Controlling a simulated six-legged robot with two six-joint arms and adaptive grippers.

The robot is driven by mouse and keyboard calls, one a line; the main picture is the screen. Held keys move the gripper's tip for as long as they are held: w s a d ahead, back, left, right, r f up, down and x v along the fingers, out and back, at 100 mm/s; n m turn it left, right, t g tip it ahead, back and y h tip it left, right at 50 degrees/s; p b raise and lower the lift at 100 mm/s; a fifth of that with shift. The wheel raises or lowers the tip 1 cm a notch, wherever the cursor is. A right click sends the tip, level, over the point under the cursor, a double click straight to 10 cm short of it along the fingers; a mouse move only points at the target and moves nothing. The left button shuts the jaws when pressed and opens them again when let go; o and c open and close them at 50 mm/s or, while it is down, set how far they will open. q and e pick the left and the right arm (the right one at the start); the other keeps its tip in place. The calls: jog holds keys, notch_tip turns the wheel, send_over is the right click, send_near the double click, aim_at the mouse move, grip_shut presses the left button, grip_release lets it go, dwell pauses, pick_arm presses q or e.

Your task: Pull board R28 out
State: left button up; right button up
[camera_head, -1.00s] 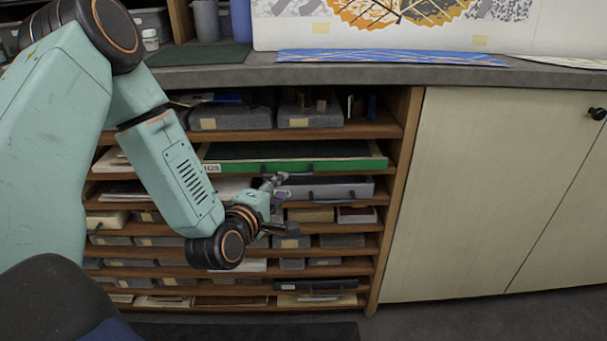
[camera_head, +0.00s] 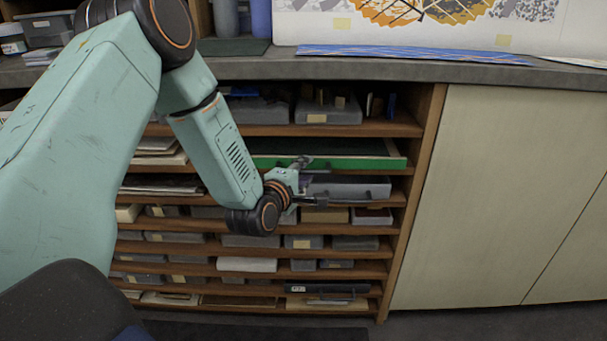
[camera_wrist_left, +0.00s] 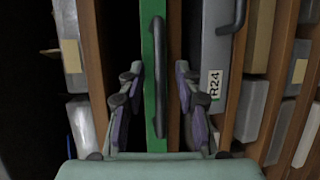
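A wide board with a green front edge (camera_head: 350,162) lies in an upper slot of the wooden rack; I take it as R28, though its label is not readable now. In the left wrist view the green edge (camera_wrist_left: 149,100) runs upright, with a black bar handle (camera_wrist_left: 158,70) on it. My left gripper (camera_head: 314,181) is at the front of the rack. In the wrist view its fingers (camera_wrist_left: 159,78) are apart, one on each side of the green edge and handle. I cannot tell whether they touch it. My right gripper is not in view.
A grey board (camera_head: 350,188) labelled R24 sits in the slot below, with its own handle. Other slots hold boxes and boards, including a dark one (camera_head: 330,288) low down. Wooden shelves lie close above and below. A closed cabinet (camera_head: 500,190) stands right; the countertop (camera_head: 400,68) overhangs.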

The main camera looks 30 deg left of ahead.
pick_arm(q)
jog(key=shift+a, duration=0.1)
jog(key=shift+c, duration=0.4)
grip_shut()
